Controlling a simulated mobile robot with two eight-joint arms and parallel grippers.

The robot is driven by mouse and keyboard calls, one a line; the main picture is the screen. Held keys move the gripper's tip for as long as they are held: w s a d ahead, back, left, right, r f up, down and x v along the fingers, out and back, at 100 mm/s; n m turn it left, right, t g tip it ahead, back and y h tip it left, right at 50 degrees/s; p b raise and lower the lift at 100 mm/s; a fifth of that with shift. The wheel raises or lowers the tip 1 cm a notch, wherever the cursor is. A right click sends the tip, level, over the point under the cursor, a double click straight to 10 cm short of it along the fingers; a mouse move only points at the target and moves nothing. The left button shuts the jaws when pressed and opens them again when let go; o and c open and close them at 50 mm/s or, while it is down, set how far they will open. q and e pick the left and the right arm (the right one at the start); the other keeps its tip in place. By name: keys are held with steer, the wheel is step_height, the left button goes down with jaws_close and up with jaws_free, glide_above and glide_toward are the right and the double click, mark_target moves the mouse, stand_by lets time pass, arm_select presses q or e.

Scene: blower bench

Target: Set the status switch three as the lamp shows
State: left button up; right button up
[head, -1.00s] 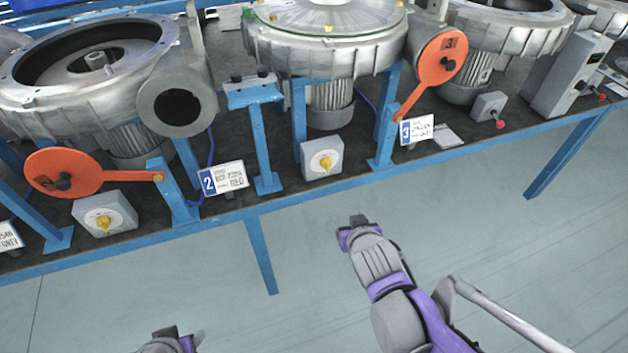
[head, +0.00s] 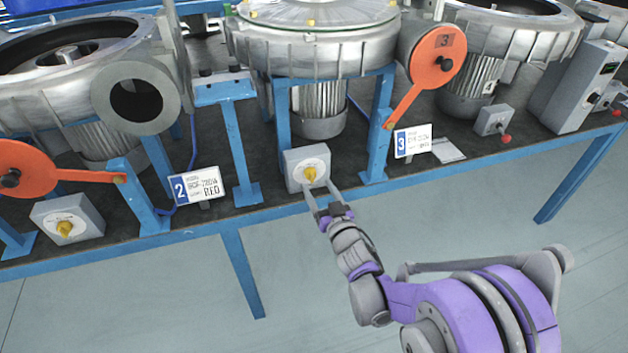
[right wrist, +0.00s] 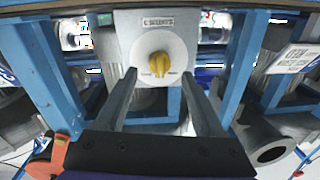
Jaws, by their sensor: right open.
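The switch box (head: 293,163) left of the number 3 card (head: 412,141) is grey with a white round dial and a yellow knob (head: 310,173). In the right wrist view the knob (right wrist: 159,65) looks roughly upright between two small dial labels too blurred to read. My right gripper (head: 322,194) is open just in front of the box, its fingers (right wrist: 158,80) apart on either side below the knob, not closed on it. Two small dark lamp-like knobs sit on the blue post bracket (head: 224,88); no lit lamp can be made out. My left gripper is out of view.
Another grey box with a yellow knob (head: 66,227) and the number 2 card (head: 198,187) stand left. Blue posts (head: 374,125) rise close by. The floor in front of the bench is clear.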

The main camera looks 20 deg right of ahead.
mark_target(313, 179)
steer(key=shift+w+a, duration=0.15)
steer(key=shift+w, duration=1.75)
jaws_close()
